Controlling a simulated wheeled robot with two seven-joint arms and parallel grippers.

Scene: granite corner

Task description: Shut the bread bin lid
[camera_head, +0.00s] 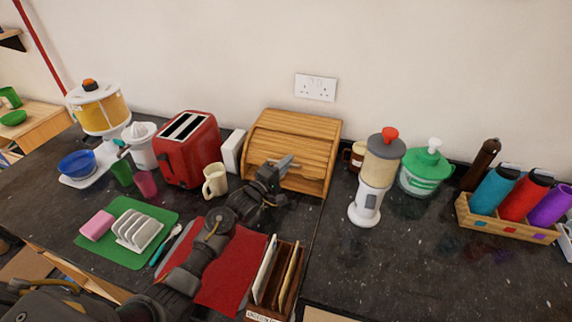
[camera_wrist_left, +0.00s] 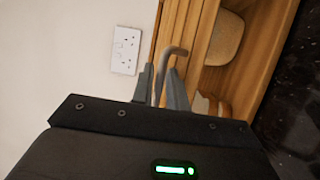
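The wooden bread bin (camera_head: 262,122) stands against the wall, its slatted lid (camera_head: 290,147) partly open. In the left wrist view, a tan loaf (camera_wrist_left: 226,38) shows inside the bin's opening. My left gripper (camera_head: 288,163) is at the front of the bin. In the left wrist view its two grey fingers (camera_wrist_left: 160,78) stand either side of a thin bent grey handle (camera_wrist_left: 173,51), with a small gap between them. Whether they touch the handle is unclear. My left forearm and gripper hide part of the bin's lower front. My right gripper is not in view.
A red toaster (camera_head: 188,150), a cream mug (camera_head: 215,181) and a white block (camera_head: 233,151) stand left of the bin. A blender (camera_head: 371,180) and a brown mug (camera_head: 355,154) stand right. A wooden rack (camera_head: 258,312) and red mat (camera_head: 232,270) lie in front.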

